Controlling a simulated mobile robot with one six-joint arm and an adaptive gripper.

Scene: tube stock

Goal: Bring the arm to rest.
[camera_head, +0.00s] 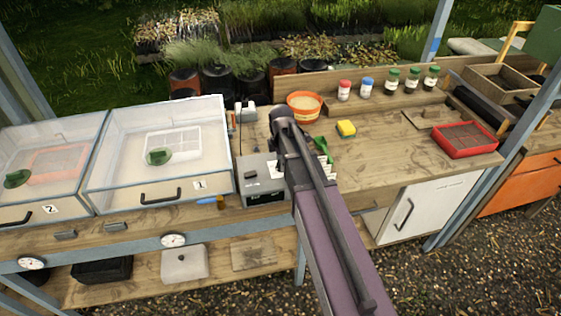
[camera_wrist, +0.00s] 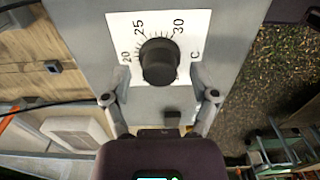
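My gripper (camera_wrist: 158,78) shows in the wrist view with its two fingers spread apart, one on each side of a black dial knob (camera_wrist: 159,61). Gaps show between the fingers and the knob, so it is open and holds nothing. The knob sits on a white temperature scale (camera_wrist: 120,27) marked 20, 25 and 30, on a grey panel (camera_wrist: 85,18). In the head view my arm (camera_head: 335,235) reaches up over the bench beside a grey control box (camera_head: 257,172). My gripper is hidden there.
Two clear-lidded propagator boxes, numbered 1 (camera_head: 213,150) and 2 (camera_head: 85,150), stand left of the arm. An orange pot (camera_head: 304,107), a yellow sponge (camera_head: 346,128), several small bottles (camera_head: 367,87) and a red tray (camera_head: 466,140) are on the bench. The bench's right-middle is mostly clear.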

